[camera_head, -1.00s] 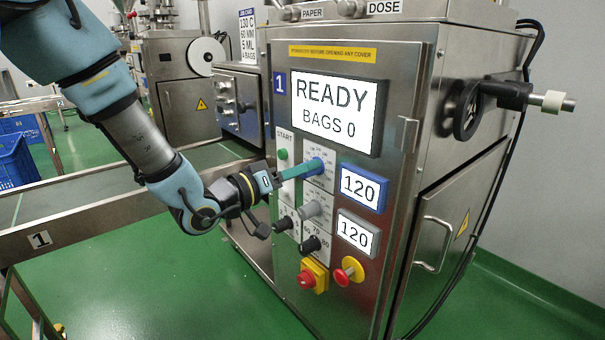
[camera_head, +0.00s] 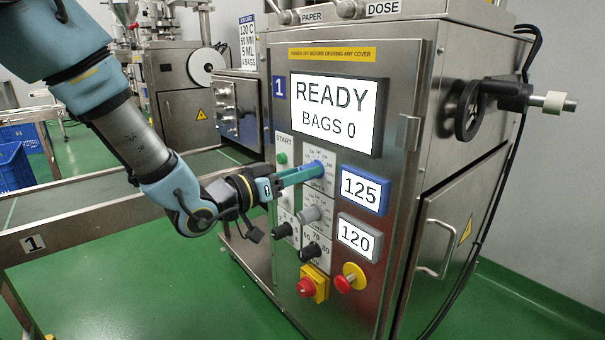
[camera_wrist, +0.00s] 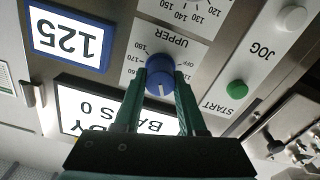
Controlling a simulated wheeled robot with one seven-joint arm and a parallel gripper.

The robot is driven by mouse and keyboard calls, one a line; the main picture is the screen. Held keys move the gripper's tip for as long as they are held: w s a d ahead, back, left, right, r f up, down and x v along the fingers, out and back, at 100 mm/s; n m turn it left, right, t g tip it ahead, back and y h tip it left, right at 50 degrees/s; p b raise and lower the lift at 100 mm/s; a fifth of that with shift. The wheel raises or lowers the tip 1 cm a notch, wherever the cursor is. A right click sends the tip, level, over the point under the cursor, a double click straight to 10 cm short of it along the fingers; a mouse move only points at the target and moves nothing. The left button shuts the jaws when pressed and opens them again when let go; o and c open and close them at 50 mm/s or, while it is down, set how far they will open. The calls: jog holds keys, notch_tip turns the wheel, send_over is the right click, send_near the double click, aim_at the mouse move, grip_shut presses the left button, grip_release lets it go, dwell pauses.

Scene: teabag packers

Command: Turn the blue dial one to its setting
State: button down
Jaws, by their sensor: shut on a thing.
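The blue dial (camera_wrist: 160,77) sits on the machine's front panel, with a printed scale marked UPPER around it in the wrist view. My gripper (camera_head: 318,168) is shut on the dial, one finger on each side. In the head view, only a little of the blue dial shows beyond the fingertips. The blue-framed display (camera_head: 361,189) beside it reads 125, and it also shows upside down in the wrist view (camera_wrist: 69,38). A card (camera_head: 247,41) at the top reads 130 C, 60 MM, 5 ML, 4 bags.
A grey dial (camera_head: 310,214) and black knobs (camera_head: 311,251) are close below. A red button on yellow (camera_head: 307,288) and a red-and-yellow knob (camera_head: 349,278) are lower. The green START button (camera_head: 281,158) is just left of my fingers. The main screen (camera_head: 336,113) reads READY, BAGS 0.

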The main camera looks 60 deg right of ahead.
jog(key=shift+c, duration=2.4)
grip_release()
jog(key=shift+a, duration=0.1)
jog(key=p+v, duration=0.1)
jog(key=v, duration=0.9)
jog(key=shift+a, duration=0.3)
jog(key=shift+w, duration=0.1)
